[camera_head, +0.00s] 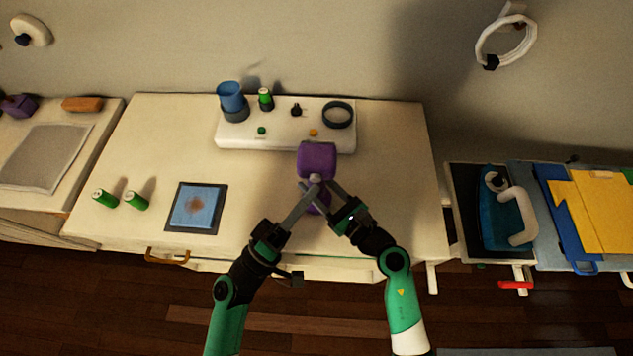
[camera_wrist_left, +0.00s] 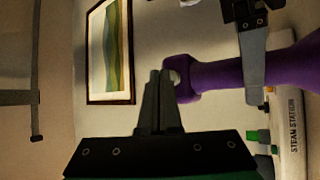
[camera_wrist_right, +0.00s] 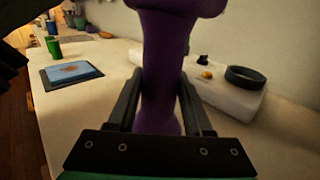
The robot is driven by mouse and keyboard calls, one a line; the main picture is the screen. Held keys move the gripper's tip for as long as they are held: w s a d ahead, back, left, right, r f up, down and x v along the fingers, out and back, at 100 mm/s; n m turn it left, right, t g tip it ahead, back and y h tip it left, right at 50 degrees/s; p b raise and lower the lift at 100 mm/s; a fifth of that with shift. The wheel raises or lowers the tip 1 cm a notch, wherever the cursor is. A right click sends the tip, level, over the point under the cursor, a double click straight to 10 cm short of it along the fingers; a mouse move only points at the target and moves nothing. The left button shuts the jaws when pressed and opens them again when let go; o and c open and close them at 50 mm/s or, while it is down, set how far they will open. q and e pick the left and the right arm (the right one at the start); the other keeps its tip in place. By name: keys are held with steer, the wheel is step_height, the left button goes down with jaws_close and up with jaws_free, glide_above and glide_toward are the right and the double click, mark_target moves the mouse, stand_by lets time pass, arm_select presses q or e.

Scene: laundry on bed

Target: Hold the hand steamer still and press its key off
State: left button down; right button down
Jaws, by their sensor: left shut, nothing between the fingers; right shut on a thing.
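The purple hand steamer (camera_head: 317,157) is upright above the middle of the table, in front of the white steam station (camera_head: 285,137). My right gripper (camera_wrist_right: 160,100) is shut around its handle (camera_wrist_right: 162,75), one finger on each side. My left gripper (camera_head: 311,190) is shut and empty, its fingertips at a small pale key (camera_wrist_left: 174,77) on the steamer. In the left wrist view the left fingertips (camera_wrist_left: 160,78) look right beside or touching the key. Whether the key is pressed in cannot be told.
A dark-edged tray with a stained blue cloth (camera_head: 197,207) and two green cans lie at left. An iron (camera_head: 519,215) sits at right.

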arm_select(q)
steer(key=shift+w, duration=0.1)
stand_by(0.5)
steer(key=shift+w, duration=0.4)
steer(key=shift+s, duration=0.5)
steer(key=s, duration=0.6)
steer(key=shift+a, duration=0.15)
